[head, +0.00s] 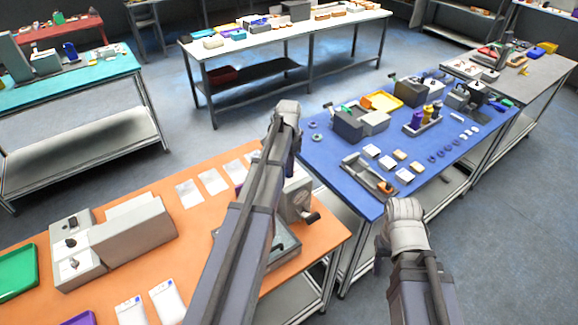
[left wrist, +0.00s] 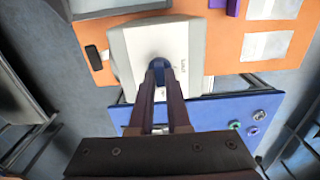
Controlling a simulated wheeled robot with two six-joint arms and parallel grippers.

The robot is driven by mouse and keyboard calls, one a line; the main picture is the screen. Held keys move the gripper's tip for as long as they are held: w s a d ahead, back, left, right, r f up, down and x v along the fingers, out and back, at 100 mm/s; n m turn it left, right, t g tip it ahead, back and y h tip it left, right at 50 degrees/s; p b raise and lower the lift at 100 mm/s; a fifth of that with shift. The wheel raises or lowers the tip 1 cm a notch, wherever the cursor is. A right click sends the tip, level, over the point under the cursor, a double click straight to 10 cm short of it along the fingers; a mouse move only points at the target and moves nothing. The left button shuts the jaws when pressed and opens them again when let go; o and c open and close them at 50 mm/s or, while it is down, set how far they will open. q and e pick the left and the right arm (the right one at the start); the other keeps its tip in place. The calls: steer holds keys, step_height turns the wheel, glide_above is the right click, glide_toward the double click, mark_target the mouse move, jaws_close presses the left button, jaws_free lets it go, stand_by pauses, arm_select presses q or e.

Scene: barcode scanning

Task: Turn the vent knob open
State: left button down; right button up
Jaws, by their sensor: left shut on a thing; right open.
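A pale grey box (left wrist: 125,45) stands at the edge of the orange table and fills the upper middle of the left wrist view. A dark blue knob (left wrist: 159,63) sits on its face, with small print beside it. My left gripper (left wrist: 160,72) is shut on this knob, and its fingers cover part of it. The knob's turn angle is hard to read. In the head view the box (head: 301,186) is partly hidden by my left arm. My right gripper (head: 382,250) is partly hidden by its own wrist, open and apart from the box, in front of the blue table.
The orange table (head: 235,235) holds a grey device (head: 120,240), white cards and a green tray (head: 17,272). The blue table (head: 335,155) on the right carries boxes, bottles, rings and a parts tray. Open floor lies at the lower right.

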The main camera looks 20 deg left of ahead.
stand_by(0.3)
arm_select(q)
steer(key=c, duration=0.9)
jaws_free()
step_height(320, 180, up, 8)
steer(key=p, duration=0.8)
steer(key=shift+f, duration=0.15)
